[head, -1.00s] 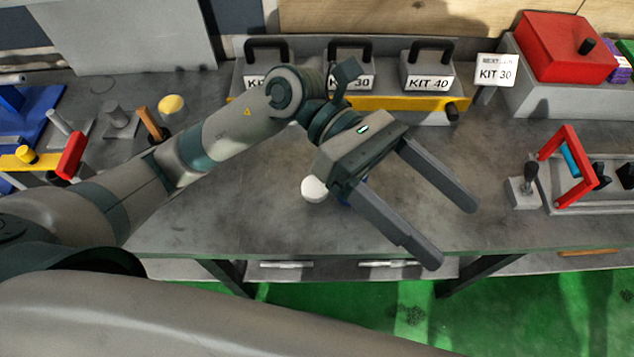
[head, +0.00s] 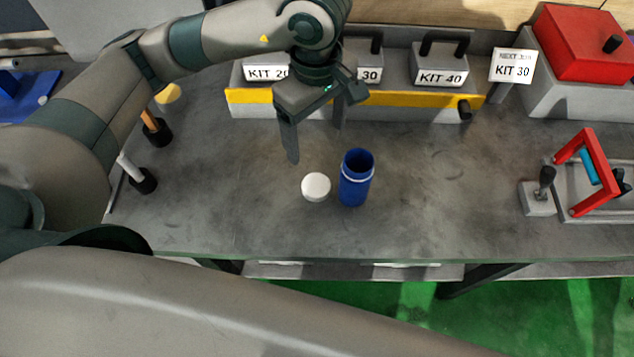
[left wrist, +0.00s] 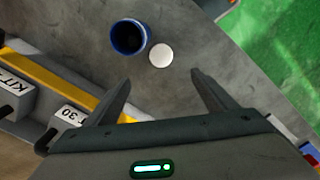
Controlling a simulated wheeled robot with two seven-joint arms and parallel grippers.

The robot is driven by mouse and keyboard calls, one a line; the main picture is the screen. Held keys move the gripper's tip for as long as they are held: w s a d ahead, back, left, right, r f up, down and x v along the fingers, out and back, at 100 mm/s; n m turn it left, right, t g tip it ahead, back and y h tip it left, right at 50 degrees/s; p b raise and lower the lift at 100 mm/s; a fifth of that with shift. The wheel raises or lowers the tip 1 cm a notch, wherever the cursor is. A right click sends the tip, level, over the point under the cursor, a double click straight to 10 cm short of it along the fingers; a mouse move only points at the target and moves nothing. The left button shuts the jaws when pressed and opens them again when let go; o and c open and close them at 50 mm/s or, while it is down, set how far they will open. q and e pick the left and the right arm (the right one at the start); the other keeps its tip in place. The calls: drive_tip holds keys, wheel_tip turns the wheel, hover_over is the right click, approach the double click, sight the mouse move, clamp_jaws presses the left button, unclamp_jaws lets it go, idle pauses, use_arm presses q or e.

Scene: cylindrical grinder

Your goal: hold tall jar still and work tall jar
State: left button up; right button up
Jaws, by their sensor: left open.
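The tall jar (head: 355,180) is blue with a pale ring near its top and stands upright on the grey bench. Its mouth is open and dark inside. A round white lid (head: 316,186) lies on the bench just left of the jar. My left gripper (head: 316,142) is open and empty, pointing down, behind the lid and the jar. In the left wrist view, the jar (left wrist: 129,38) and the lid (left wrist: 161,55) are beyond the open fingertips (left wrist: 161,78), touching neither. My right gripper is not in view.
Kit boxes with black handles, such as KIT 40 (head: 440,64), stand along the back behind a yellow strip (head: 400,104). A red box (head: 580,45) is at the back right. A red frame (head: 588,172) is at the right.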

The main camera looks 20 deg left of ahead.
use_arm(q)
drive_tip(key=shift+f, duration=0.15)
drive_tip(key=p, duration=0.4)
hover_over(316, 185)
wheel_tip(316, 185, down, 11)
drive_tip(key=shift+w+r, duration=0.1)
drive_tip(key=shift+w, duration=0.05)
drive_tip(key=shift+f, duration=0.6)
drive_tip(key=shift+f+p, duration=0.5)
drive_tip(key=shift+f, duration=0.1)
wheel_tip(316, 185, down, 3)
drive_tip(key=shift+r+p, duration=0.1)
drive_tip(key=shift+p, duration=0.7)
drive_tip(key=shift+f, duration=0.55)
